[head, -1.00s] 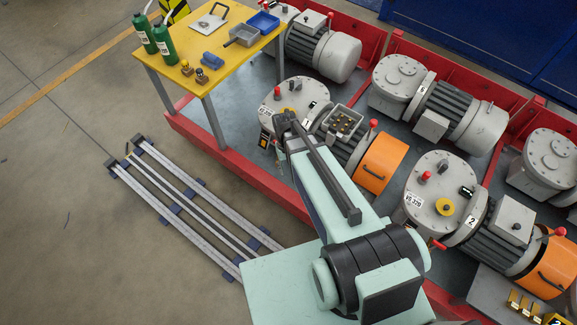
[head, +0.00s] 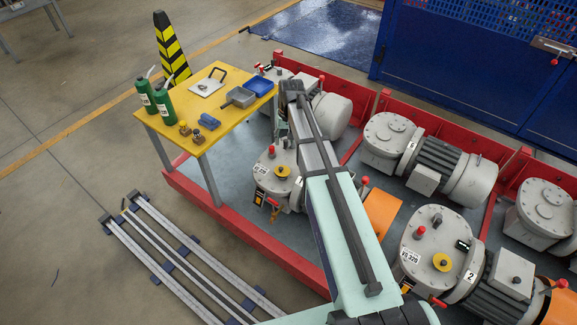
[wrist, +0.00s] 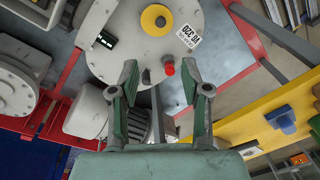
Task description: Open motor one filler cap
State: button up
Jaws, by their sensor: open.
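Motor one has a round grey gearbox top (head: 265,180), partly behind my arm in the head view. A yellow round cap (head: 283,171) and a red knob-like cap (head: 271,149) are on it; no label shows which is the filler cap. In the wrist view, the yellow cap (wrist: 155,20) is at the top and the red cap (wrist: 169,66) stands between the fingertips in the picture, closer to the right one. My gripper (wrist: 160,75) is open and empty, its fingers apart. I cannot tell its height above the red cap. In the head view my arm mostly hides the gripper.
A yellow table (head: 180,130) with green bottles (head: 165,103), a blue tray (head: 261,87) and small parts stands left of motor one. Red frame rails (head: 245,225) edge the platform. Motor two (head: 440,235) stands at right. Long metal rails (head: 170,262) lie on the floor.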

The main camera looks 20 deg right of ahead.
jog(key=w+r, duration=0.1)
jog(key=w, duration=0.1)
send_near(281, 168)
jog(key=shift+g, duration=0.3)
jog(key=f, duration=0.5)
jog(key=w+f, duration=0.1)
jog(key=f, duration=0.2)
jog(key=shift+a+f, duration=0.1)
jog(key=shift+a, duration=0.25)
grip_shut()
